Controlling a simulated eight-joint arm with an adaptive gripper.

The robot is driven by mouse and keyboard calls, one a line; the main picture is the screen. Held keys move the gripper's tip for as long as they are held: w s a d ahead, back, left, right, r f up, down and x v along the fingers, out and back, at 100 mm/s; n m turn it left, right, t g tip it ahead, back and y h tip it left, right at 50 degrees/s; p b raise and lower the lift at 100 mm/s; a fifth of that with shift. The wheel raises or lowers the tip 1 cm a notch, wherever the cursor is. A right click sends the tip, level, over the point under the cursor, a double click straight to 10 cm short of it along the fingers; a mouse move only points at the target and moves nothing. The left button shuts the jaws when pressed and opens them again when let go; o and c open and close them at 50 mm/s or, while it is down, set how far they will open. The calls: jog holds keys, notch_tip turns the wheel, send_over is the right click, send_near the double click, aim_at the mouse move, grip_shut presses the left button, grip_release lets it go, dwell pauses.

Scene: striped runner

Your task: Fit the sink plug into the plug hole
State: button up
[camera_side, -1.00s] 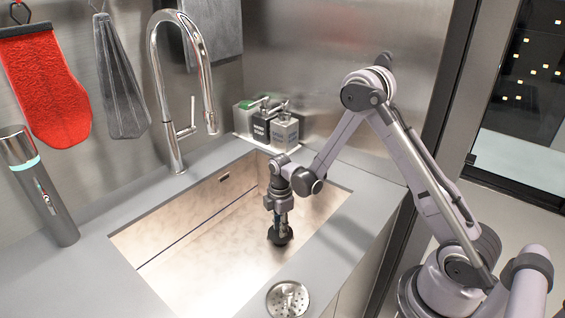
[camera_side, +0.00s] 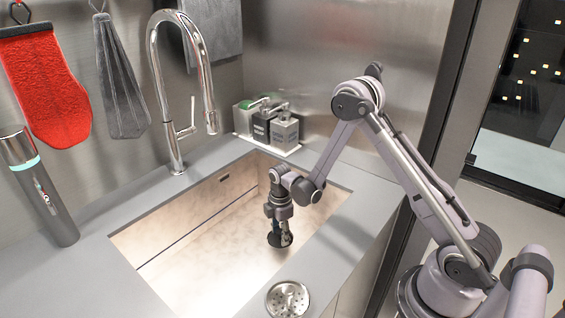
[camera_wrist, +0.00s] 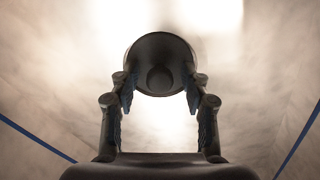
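My gripper (camera_side: 279,226) points down inside the sink. The sink plug is a dark round disc (camera_side: 278,240) at its fingertips, above the pale basin floor.
The pale sink basin (camera_side: 205,265) is otherwise clear, with grey counter around it. A chrome strainer (camera_side: 287,299) sits on the front counter. The faucet (camera_side: 172,120) stands at the back, with soap dispensers (camera_side: 284,130) at the back right. A grey cylinder (camera_side: 42,190) stands at left.

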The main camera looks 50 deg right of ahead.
notch_tip(320, 180, up, 12)
notch_tip(320, 180, up, 12)
jog(key=m+t, duration=0.3)
jog(key=m, duration=0.2)
send_over(280, 231)
jog(key=s+a, duration=0.4)
jog(key=s, duration=0.2)
jog(key=s+a+r+m+t, duration=0.3)
jog(key=s+r+m+t, duration=0.1)
jog(key=s+m, duration=0.4)
jog(key=shift+s+r, duration=0.2)
jog(key=shift+s, duration=0.5)
